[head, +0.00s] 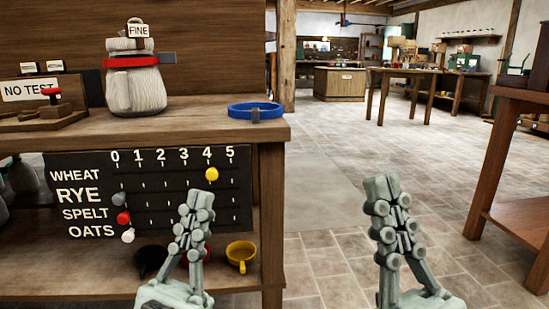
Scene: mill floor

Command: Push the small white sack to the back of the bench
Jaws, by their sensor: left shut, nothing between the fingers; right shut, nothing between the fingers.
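My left gripper (198,200) is shut and empty. It is in front of the bench and below its top, apart from the sack and to its lower right. My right gripper (381,183) is shut and empty, over the open floor to the right of the bench.
A blue ring (256,111) lies near the bench's right end. A "NO TEST" sign (30,89) and a wooden stand with a red knob (50,92) are left of the sack. A grain board (150,190) hangs in front. A yellow cup (241,255) sits below.

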